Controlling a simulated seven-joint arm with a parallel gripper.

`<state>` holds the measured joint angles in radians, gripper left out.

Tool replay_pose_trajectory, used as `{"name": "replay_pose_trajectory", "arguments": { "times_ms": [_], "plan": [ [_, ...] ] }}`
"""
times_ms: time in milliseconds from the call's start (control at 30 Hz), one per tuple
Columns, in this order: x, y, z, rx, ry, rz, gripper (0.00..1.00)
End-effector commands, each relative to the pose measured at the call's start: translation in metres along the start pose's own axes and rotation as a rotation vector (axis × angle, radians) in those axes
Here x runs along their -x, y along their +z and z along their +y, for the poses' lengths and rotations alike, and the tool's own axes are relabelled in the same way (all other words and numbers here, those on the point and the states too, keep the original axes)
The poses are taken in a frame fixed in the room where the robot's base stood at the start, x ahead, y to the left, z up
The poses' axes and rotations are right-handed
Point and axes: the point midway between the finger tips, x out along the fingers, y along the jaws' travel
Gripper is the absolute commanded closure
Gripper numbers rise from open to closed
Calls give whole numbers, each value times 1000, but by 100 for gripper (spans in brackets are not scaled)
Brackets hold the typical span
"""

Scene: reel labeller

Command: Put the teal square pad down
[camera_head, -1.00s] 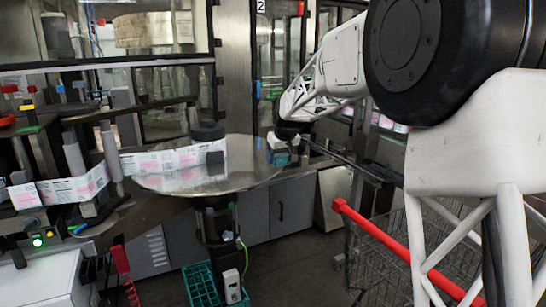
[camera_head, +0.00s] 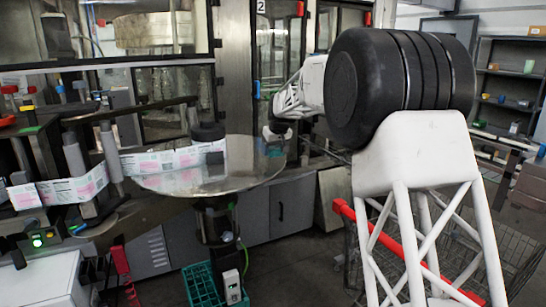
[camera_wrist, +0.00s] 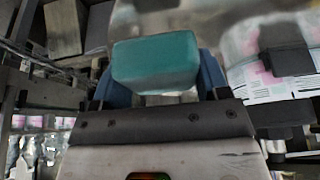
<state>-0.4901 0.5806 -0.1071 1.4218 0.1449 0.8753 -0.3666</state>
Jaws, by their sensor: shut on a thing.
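The teal square pad (camera_wrist: 155,64) is in the wrist view, held between the two blue fingers of my gripper (camera_wrist: 158,84). My gripper is shut on it. In the head view my gripper (camera_head: 275,140) is at the right edge of the round steel table (camera_head: 215,182), and the pad there is small and mostly hidden. I cannot tell whether the pad touches the table.
A label web (camera_head: 170,160) with pink print runs across the left part of the round table, beside a dark roller (camera_head: 208,131). A wire cart with a red handle (camera_head: 345,208) stands at the right. The front and right of the tabletop look clear.

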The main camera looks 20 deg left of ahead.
Motion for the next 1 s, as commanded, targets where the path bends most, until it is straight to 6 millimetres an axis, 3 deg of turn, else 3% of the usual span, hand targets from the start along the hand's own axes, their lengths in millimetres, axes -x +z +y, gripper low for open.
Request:
{"name": "replay_pose_trajectory", "arguments": {
  "times_ms": [333,700,1000],
  "plan": [
    [-8,-16,5,0,0,0,54],
    [-10,-15,5,0,0,0,54],
    [-34,-5,5,0,0,0,54]
  ]
}}
